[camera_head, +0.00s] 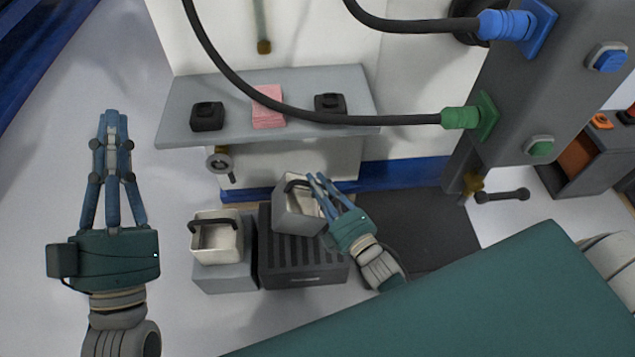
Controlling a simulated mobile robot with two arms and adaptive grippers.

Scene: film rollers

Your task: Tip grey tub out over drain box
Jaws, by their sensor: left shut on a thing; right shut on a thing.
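The grey tub (292,212) has a pale inside and a dark handle, and it is tilted above the dark slatted drain box (302,272). My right gripper (320,182) is shut on the grey tub at its upper right side, and its fingers hide part of the rim. I cannot tell whether anything is in the tub or coming out. My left gripper (115,116) is off to the left, well away from the tub and box. Its fingers are together, pointing up the picture, and no thing shows between them.
A cream tub (218,246) with a dark handle stands on a grey block (226,278) left of the drain box. A grey shelf (180,125) behind holds two black items and a pink stack (268,107). Black hoses hang across the view. The floor at left is clear.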

